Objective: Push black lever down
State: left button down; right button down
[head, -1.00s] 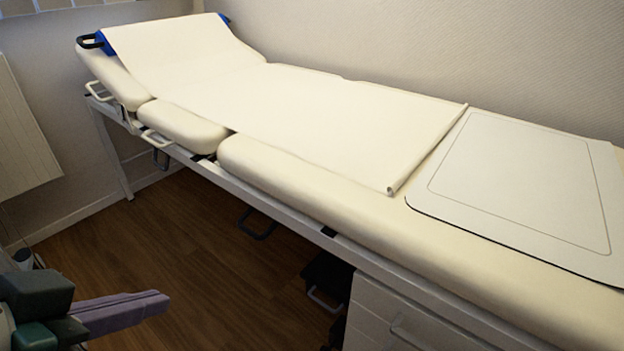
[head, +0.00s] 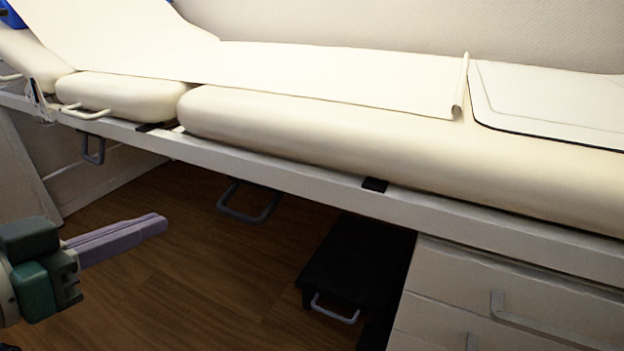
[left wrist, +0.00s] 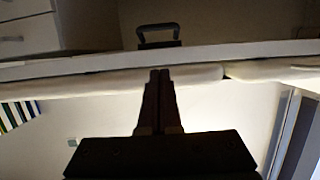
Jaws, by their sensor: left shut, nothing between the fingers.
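A dark loop-shaped lever (head: 240,215) hangs below the bed's white side rail (head: 300,185), left of the drawers. A second, smaller dark loop (head: 92,161) hangs under the rail further left. My left gripper (head: 162,221) is shut and empty, its purple fingers pointing right. In the head view it is left of the larger lever, apart from it. In the left wrist view, which looks upside down, my shut fingers (left wrist: 160,74) point toward the rail, and a dark loop lever (left wrist: 158,27) shows just past the tips. My right gripper is not in view.
The bed has cream cushions (head: 330,140) and a paper cover. A white drawer cabinet (head: 440,285) stands under its right part. A black step (head: 350,265) with a grey handle is on the floor beside it. The wooden floor (head: 190,290) before my gripper is clear.

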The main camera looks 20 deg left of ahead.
pick_arm(q)
jog(key=f+b+x, duration=0.2)
jog(key=b+x, duration=0.6)
jog(key=x, duration=0.4)
jog(key=shift+f+b, duration=0.35)
jog(key=shift+f, duration=0.1)
jog(key=shift+d, duration=0.15)
jog(key=shift+f, duration=0.1)
